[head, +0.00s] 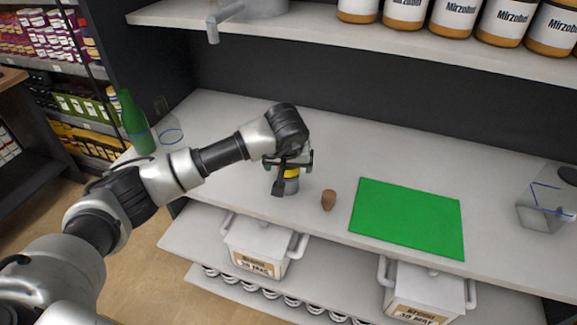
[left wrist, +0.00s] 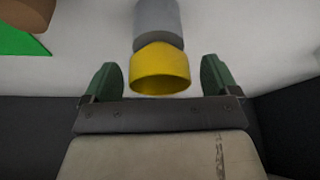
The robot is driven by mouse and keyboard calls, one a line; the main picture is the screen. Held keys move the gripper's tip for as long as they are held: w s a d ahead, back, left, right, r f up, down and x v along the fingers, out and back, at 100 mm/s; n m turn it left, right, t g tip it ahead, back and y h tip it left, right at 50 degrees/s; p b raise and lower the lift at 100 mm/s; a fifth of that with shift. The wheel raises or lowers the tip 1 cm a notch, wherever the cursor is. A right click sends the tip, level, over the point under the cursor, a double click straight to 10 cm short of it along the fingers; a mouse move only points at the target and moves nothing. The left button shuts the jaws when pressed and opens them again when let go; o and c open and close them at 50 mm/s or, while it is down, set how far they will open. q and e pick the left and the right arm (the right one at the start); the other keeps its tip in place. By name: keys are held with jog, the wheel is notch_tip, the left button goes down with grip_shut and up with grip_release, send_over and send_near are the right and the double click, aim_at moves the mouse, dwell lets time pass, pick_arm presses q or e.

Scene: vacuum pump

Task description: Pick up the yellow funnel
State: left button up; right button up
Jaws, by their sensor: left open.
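The yellow funnel (head: 291,172) sits on a grey cylinder (head: 292,187) on the white worktop, partly hidden by my gripper in the head view. In the left wrist view, the yellow funnel (left wrist: 160,72) shows its wide rim towards the camera, with the grey cylinder (left wrist: 158,22) beyond it. My left gripper (head: 290,174) is open at the funnel. Its two green fingertips (left wrist: 160,64) stand on either side of the funnel, with a visible gap on each side. My right gripper is in neither view.
A brown cork-like piece (head: 328,200) stands just right of the cylinder. A green mat (head: 408,217) lies further right, and a clear container (head: 541,212) stands at the right end. A green bottle (head: 135,124) and a glass (head: 170,132) stand at the left. A shelf (head: 300,32) with jars hangs above.

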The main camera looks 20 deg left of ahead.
pick_arm(q)
jog(key=c, duration=1)
jog(key=shift+r, duration=0.1)
